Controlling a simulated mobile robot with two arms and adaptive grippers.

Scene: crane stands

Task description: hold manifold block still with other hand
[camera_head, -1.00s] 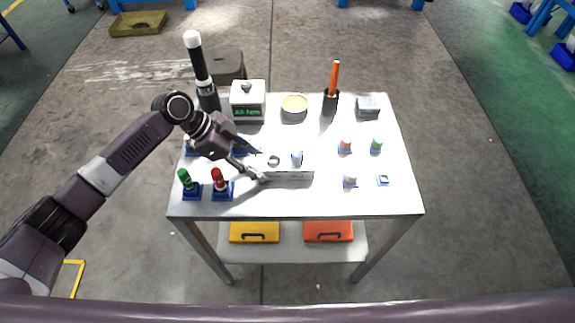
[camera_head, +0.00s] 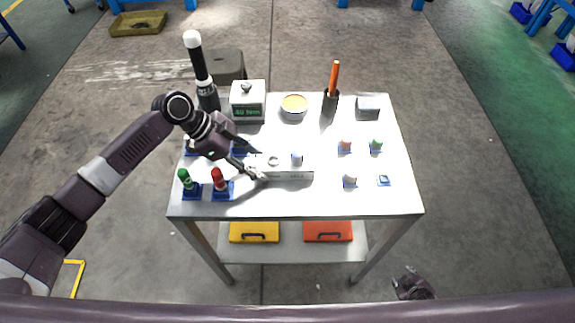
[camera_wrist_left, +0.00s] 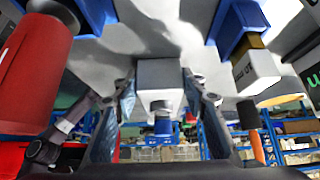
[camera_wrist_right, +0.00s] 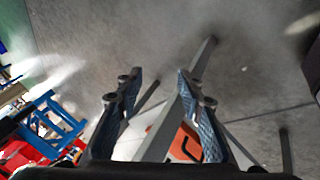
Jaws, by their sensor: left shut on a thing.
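The manifold block (camera_head: 292,174), a pale grey-white bar, lies near the front middle of the white table. A ring-like opening and a small white-blue piece (camera_head: 297,157) show on its top. My left gripper (camera_head: 262,166) is shut on the block's left end. In the left wrist view the block (camera_wrist_left: 159,73) sits between the two fingers (camera_wrist_left: 159,88). My right gripper (camera_head: 412,284) is low at the bottom right of the head view, in front of the table and away from the block. In the right wrist view its fingers (camera_wrist_right: 158,88) are apart with nothing between them.
Red (camera_head: 220,181) and green (camera_head: 187,182) pieces on blue stands are left of the block. Small plugs (camera_head: 345,146) stand on the right. A bowl (camera_head: 294,107), labelled box (camera_head: 248,101) and orange-handled tool (camera_head: 334,80) are behind.

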